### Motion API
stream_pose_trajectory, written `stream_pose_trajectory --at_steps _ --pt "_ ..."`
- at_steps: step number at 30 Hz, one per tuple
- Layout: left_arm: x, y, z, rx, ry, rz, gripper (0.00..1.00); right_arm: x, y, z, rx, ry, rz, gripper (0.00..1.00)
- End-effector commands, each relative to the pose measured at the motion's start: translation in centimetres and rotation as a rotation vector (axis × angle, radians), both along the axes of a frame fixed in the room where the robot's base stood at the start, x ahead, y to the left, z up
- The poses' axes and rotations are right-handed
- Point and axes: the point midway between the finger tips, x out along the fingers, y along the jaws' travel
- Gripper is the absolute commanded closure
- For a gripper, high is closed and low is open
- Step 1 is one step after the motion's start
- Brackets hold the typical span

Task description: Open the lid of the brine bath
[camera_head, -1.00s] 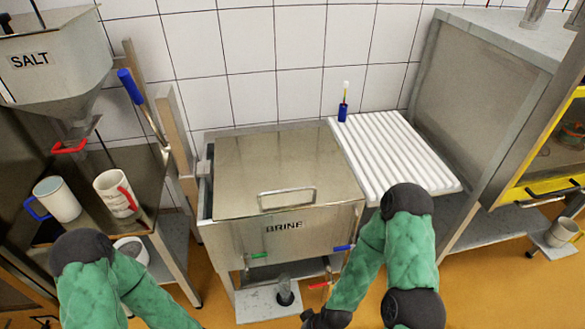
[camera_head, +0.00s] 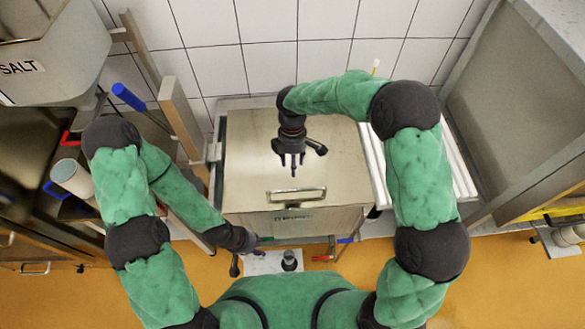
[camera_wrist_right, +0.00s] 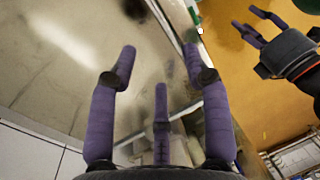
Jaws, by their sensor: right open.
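The brine bath (camera_head: 340,222) is a steel box with its flat metal lid (camera_head: 245,165) shut. A bar handle (camera_head: 296,195) lies near the lid's front edge. My right gripper (camera_head: 292,168) hangs over the lid, behind the handle, fingers pointing down. It is open and empty, and its spread purple fingers (camera_wrist_right: 160,75) show over the lid surface (camera_wrist_right: 60,65) in the right wrist view. My left gripper (camera_head: 237,262) is low at the bath's front left corner, apart from the handle. In the right wrist view the left gripper's fingers (camera_wrist_right: 257,27) look spread and empty.
A white ribbed board (camera_head: 462,180) lies right of the bath, partly behind my right arm. A post and blue-handled lever (camera_head: 128,97) stand at the left, near the salt hopper (camera_head: 50,50). Green, blue and red valve handles (camera_head: 322,258) sit at the bath's front.

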Motion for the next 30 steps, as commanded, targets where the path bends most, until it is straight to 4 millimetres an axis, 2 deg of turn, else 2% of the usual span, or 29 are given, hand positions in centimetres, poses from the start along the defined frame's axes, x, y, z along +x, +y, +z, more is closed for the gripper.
stream_pose_trajectory --at_steps 5,18,24,30 --pt "-0.1 0.0 -0.3 0.0 0.002 -0.001 0.6 -0.4 0.0 -1.7 -0.004 0.006 0.008 0.52" --pt "-0.1 0.0 -1.0 0.0 0.001 0.0 0.6 -1.8 0.0 -8.8 -0.002 0.004 0.005 0.52" --pt "0.0 0.0 -1.1 0.0 0.001 0.0 0.6 -2.1 0.0 -10.2 -0.002 0.002 0.005 0.52" --pt "0.0 0.0 -1.1 0.0 0.001 0.0 0.6 -2.1 0.0 -10.4 -0.002 0.001 0.005 0.52"
